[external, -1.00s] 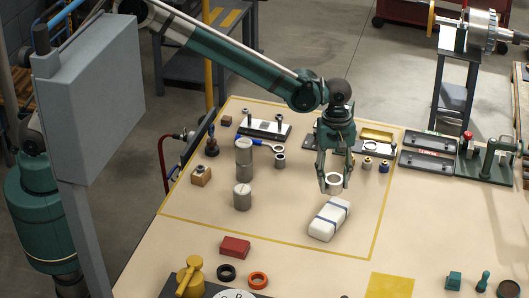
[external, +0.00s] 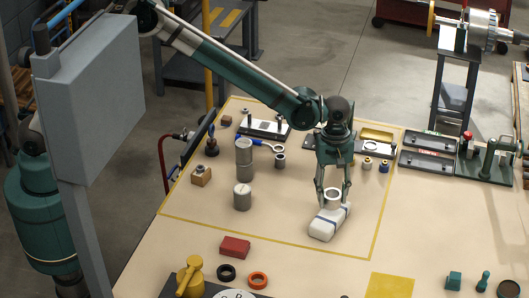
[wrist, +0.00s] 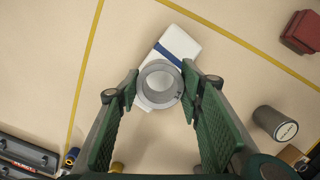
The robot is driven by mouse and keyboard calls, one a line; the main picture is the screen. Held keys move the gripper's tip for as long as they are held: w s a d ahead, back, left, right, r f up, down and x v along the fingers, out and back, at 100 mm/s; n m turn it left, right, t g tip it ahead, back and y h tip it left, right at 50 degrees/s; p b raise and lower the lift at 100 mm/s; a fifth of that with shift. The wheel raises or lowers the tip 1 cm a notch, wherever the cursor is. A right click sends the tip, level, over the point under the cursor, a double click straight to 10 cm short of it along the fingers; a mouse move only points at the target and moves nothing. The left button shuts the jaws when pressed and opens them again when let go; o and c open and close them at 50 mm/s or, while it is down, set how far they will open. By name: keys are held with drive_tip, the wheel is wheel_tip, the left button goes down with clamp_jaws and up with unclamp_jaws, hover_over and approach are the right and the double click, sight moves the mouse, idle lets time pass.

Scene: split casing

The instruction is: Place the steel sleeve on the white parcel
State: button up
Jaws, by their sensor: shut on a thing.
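The steel sleeve (external: 333,198) is a short grey ring with an open bore. My gripper (external: 333,190) is shut on it, one finger on each side. In the wrist view, the sleeve (wrist: 160,84) sits between my fingertips (wrist: 160,82) and covers the near end of the parcel (wrist: 183,38). The sleeve is upright over the far part of the parcel in the external view. I cannot tell whether it touches the parcel.
Grey cylinders (external: 243,197) stand to the left, with a small wooden block (external: 201,176) beyond. A red block (external: 235,247) lies front left. A plate with small parts (external: 371,148) lies behind my gripper. The table right of the parcel is clear.

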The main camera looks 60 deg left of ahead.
drive_tip(key=shift+f, duration=1.8)
drive_tip(key=shift+f, duration=0.2)
drive_tip(key=o, duration=1.2)
drive_tip(key=shift+o, duration=0.2)
drive_tip(key=shift+r, duration=0.15)
wheel_tip(320, 180, up, 12)
drive_tip(key=a, duration=0.1)
drive_tip(key=shift+w+a, duration=0.35)
